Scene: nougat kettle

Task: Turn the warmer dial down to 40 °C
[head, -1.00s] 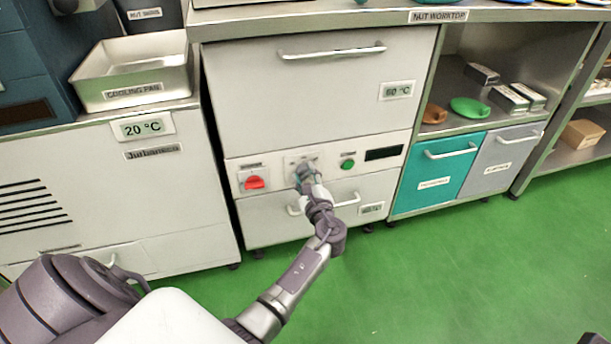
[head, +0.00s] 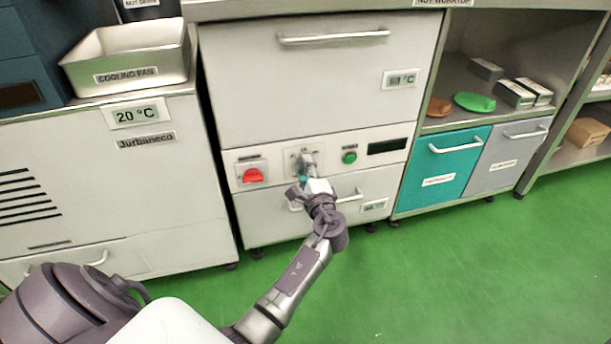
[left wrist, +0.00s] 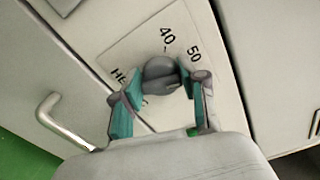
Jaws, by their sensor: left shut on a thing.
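The warmer dial (left wrist: 160,72) is a dark grey knob on a pale plate (left wrist: 130,45), marked 40, 50 and a partly hidden word starting "HE". The 40 and its tick stand just above the knob in the left wrist view. My left gripper (left wrist: 161,82) has its teal fingers on either side of the knob, shut on it. In the head view my left gripper (head: 306,172) is at the dial plate on the warmer's control strip and hides much of the dial. Where the knob points is hard to tell. My right gripper is not in view.
A red switch (head: 252,175) is left of the dial and a green button (head: 349,157) right of it. A drawer handle (head: 345,198) is just below. Green floor (head: 420,280) is clear in front.

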